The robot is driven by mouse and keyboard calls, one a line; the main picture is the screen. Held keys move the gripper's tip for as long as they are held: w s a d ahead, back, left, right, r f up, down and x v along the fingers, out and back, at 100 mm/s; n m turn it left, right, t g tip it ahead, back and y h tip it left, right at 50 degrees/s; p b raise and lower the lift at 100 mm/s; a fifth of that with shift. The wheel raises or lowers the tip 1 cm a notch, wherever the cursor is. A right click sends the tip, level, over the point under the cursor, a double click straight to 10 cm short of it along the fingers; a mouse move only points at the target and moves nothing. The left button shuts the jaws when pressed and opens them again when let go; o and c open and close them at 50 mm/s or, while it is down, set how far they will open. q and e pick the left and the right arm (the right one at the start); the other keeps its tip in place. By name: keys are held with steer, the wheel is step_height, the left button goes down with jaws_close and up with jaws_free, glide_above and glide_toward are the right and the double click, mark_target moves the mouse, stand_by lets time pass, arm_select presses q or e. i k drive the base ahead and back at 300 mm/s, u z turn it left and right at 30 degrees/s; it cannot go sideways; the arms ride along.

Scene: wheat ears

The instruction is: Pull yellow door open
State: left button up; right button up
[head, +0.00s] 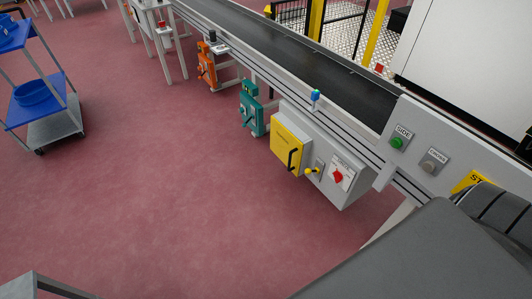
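The yellow door (287,139) is on the front of a grey box (317,186) mounted on the side of the conveyor. It looks shut. A dark upright handle (293,160) is on its lower right part. Neither my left gripper nor my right gripper shows in the head view, and nothing is seen touching the door.
Right of the door are a yellow-tipped lever (313,171) and a red knob (338,176). A blue cart (40,90) stands far left. The reddish floor before the door is clear.

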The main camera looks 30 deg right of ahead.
mark_target(285, 145)
steer(key=u, duration=0.15)
steer(key=i, duration=0.9)
steer(key=z, duration=0.5)
